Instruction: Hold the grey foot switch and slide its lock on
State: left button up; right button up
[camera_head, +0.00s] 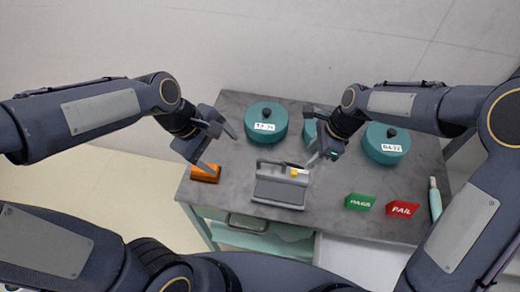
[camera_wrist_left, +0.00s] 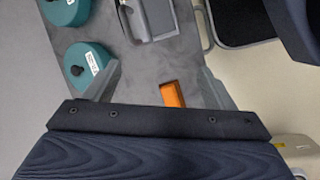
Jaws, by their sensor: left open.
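The grey foot switch (camera_head: 279,190) lies on the dark grey cart top near its front edge, with a raised bar along its back. A small yellow piece (camera_head: 294,171) shows at its back right corner; the lock's position is too small to tell. Part of the switch shows at the top of the left wrist view (camera_wrist_left: 158,18). My left gripper (camera_head: 223,151) is open and empty, left of the switch and above the cart top. My right gripper (camera_head: 309,140) looks open, its lower finger close to the switch's back right corner; contact cannot be told.
An orange block (camera_head: 205,174) lies below my left gripper. A green PASS block (camera_head: 360,202), a red FAIL block (camera_head: 402,209) and a green-white stick (camera_head: 435,199) lie right.

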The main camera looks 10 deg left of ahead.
pick_arm(q)
jog(key=w+d+f+n+g+y, duration=0.2)
jog(key=w+d+f+n, duration=0.2)
jog(key=w+f+n, duration=0.2)
jog(key=n+y, duration=0.2)
jog(key=n, duration=0.3)
send_over(259, 162)
notch_tip(259, 162, down, 6)
jog(key=shift+w+a+r, duration=0.1)
jog(key=shift+f+n, duration=0.3)
jog(key=shift+f, duration=0.05)
notch_tip(259, 162, down, 8)
jog(key=shift+w+r, duration=0.1)
jog(key=shift+r, duration=0.15)
jog(key=c, duration=1.5)
jog(key=shift+c, duration=0.2)
pick_arm(e)
jog(key=shift+o, duration=0.4)
